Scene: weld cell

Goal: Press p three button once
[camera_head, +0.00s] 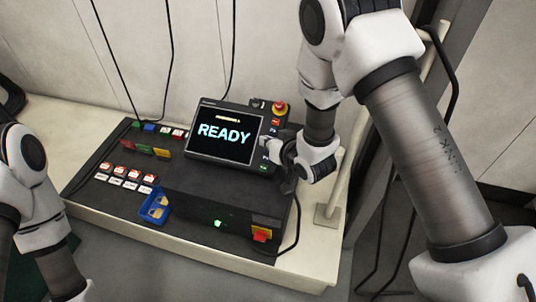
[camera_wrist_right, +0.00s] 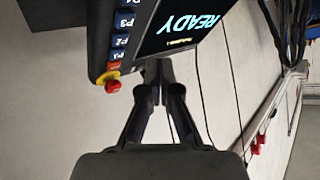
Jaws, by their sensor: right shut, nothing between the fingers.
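A dark pendant (camera_head: 205,157) with a lit screen reading READY (camera_head: 223,130) stands tilted on the black panel. A column of labelled buttons runs along the screen's right side. In the right wrist view the p three button (camera_wrist_right: 126,20) is blue with a P3 label, beside the P2 button (camera_wrist_right: 120,40). In the head view my right gripper covers part of this column. My right gripper (camera_head: 275,145) is shut and empty, close to the pendant's right edge. Its fingers (camera_wrist_right: 160,70) reach toward the pendant; I cannot tell if they touch it. My left gripper is out of view.
A red emergency stop (camera_head: 279,108) sits at the pendant's upper right. The panel (camera_head: 180,205) holds red and white buttons (camera_head: 127,178), a blue tray (camera_head: 155,207) and a green lamp (camera_head: 217,223). A pale post (camera_head: 345,180) stands close right of my right gripper.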

